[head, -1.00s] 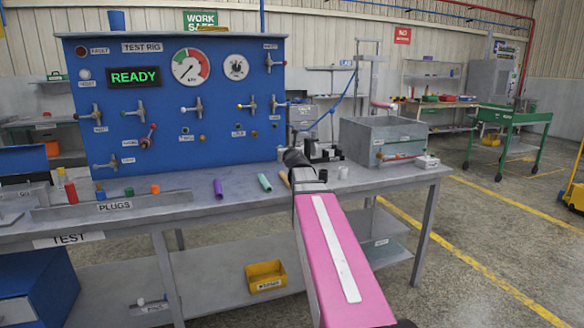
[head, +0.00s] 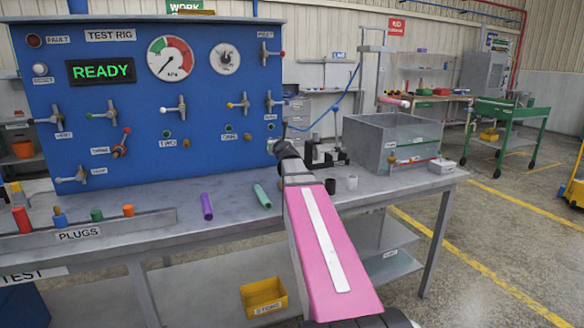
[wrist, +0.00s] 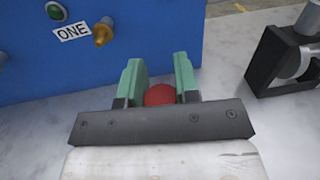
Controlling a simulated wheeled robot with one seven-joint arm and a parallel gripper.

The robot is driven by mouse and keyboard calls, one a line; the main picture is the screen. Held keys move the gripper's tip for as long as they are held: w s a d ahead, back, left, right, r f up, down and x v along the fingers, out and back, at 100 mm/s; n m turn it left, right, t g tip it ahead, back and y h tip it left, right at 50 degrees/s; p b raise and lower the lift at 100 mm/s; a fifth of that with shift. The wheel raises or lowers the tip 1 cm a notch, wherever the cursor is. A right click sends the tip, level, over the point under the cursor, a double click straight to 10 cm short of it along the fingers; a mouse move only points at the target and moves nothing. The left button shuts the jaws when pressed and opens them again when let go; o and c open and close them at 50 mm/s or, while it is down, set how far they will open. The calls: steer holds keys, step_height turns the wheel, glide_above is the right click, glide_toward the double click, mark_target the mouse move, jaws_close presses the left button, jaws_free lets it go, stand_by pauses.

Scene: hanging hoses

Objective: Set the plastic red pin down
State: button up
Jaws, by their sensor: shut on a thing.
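The red pin shows in the wrist view as a rounded red end (wrist: 160,95) between the two green fingers of my gripper (wrist: 158,66). My gripper is shut on it, close over the grey bench top (wrist: 225,85) in front of the blue panel. Most of the pin is hidden by the gripper body, and I cannot tell whether it touches the bench. In the head view my pink arm reaches to the bench by the panel's lower right corner, and it hides the gripper's fingers and the pin.
The blue test rig panel (head: 140,135) with protruding valve handles stands behind. A purple cylinder (head: 206,207) and a teal cylinder (head: 262,196) lie left of my arm. A black clamp (wrist: 275,65) stands right of my gripper.

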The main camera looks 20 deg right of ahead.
steer(key=shift+w+d+f, duration=0.8)
steer(key=shift+d+f, duration=0.75)
steer(key=shift+f, duration=0.2)
steer(key=shift+w+d+f, duration=0.85)
steer(key=shift+d+f, duration=0.75)
steer(key=shift+f, duration=0.1)
steer(key=shift+w+d+f, duration=0.8)
steer(key=shift+d+f, duration=0.75)
steer(key=shift+f, duration=0.2)
steer(key=o, duration=0.9)
steer(key=shift+f, duration=0.1)
steer(key=s, duration=1.2)
steer(key=shift+a, duration=0.25)
